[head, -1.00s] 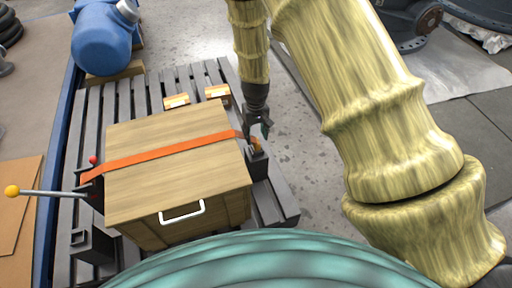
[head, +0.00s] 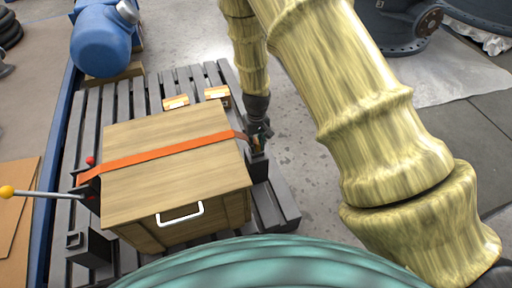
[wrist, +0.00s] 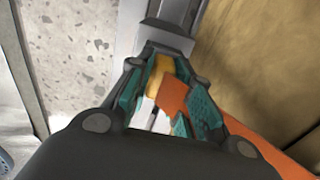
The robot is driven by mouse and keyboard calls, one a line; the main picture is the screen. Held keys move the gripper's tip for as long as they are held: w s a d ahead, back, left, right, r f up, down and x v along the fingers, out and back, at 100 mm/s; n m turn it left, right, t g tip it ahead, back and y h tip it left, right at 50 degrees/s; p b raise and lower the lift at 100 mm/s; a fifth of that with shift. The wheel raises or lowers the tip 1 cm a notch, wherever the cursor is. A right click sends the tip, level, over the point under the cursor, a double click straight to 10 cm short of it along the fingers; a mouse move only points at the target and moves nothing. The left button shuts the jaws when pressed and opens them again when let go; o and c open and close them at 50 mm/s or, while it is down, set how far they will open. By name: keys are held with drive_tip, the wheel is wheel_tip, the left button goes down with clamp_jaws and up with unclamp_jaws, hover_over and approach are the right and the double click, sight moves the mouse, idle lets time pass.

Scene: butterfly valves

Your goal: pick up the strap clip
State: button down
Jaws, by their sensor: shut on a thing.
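The strap clip is a small yellow and pale metal piece (wrist: 163,66) at the end of the orange strap (head: 165,155). The strap lies across the lid of the wooden box (head: 178,185) and comes down on its right side, where it also shows in the wrist view (wrist: 245,135). My gripper (head: 260,136) is at the box's right edge, above a dark grey block (head: 258,166). In the wrist view its teal finger pads (wrist: 168,95) are shut around the clip, beside the strap end. The fingers hide part of the clip.
The box stands on a grey slatted pallet (head: 282,205). A lever with a yellow knob (head: 7,191) sticks out at left. Two small wooden blocks (head: 176,103) lie behind the box. A blue machine (head: 103,38) stands at the back left. Bare floor lies right of the pallet.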

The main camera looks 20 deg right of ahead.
wheel_tip(320, 180, up, 10)
drive_tip(key=p, duration=0.3)
drive_tip(key=shift+f, duration=0.15)
wheel_tip(320, 180, up, 12)
hover_over(256, 141)
drive_tip(key=s+a, duration=0.2)
drive_tip(key=s, duration=0.2)
drive_tip(key=s+r+p, duration=0.3)
drive_tip(key=r+p, duration=0.9)
drive_tip(key=p, duration=1.4)
drive_tip(key=shift+d+r+p, duration=0.25)
drive_tip(key=shift+p, duration=0.1)
drive_tip(key=shift+s, duration=0.1)
